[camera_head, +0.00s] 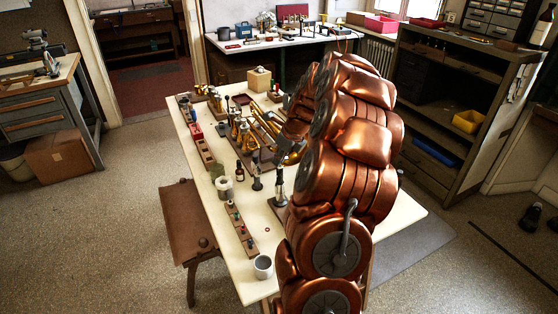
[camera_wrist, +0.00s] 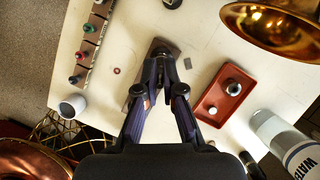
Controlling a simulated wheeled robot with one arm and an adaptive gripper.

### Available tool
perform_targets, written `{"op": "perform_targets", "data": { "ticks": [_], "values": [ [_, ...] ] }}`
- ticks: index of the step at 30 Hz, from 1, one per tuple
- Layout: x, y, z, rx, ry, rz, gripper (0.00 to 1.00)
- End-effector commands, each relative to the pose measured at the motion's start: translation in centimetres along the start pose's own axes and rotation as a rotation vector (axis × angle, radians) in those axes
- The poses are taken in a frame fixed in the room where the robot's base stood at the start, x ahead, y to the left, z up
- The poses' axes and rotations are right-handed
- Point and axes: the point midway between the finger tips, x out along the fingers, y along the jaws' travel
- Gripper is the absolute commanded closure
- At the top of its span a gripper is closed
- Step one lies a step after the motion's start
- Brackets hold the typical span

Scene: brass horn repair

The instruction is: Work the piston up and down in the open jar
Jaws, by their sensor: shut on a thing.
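My gripper (camera_wrist: 160,52) points down in the wrist view, its fingertips together over a dark flat base (camera_wrist: 134,92) on the white table. It is shut on a small dark thing that the fingers mostly hide; I cannot tell whether it is the piston. A pale open-topped jar (camera_head: 224,190) stands near the table's left edge in the head view, beside a small brown bottle (camera_head: 240,172). I cannot tell if this is the task's jar, and no piston shows clearly in it.
A red tray (camera_wrist: 208,108), a bottle (camera_wrist: 284,142) and a brass bell (camera_wrist: 280,28) lie right of my gripper. A pegged wooden rack (camera_wrist: 93,42) and a white mug (camera_wrist: 72,106) are to its left. Brass parts (camera_head: 262,132) crowd the far table.

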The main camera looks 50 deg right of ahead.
Motion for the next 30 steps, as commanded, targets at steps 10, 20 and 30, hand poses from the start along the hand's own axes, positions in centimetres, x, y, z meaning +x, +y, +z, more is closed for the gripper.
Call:
{"op": "perform_targets", "data": {
  "ticks": [10,20,30],
  "values": [
    [-1.3,0.0,0.5,0.000,0.000,0.000,1.00],
    [-2.4,0.0,0.9,0.000,0.001,0.001,1.00],
    [-3.5,0.0,1.4,0.001,0.000,0.001,1.00]
  ]
}}
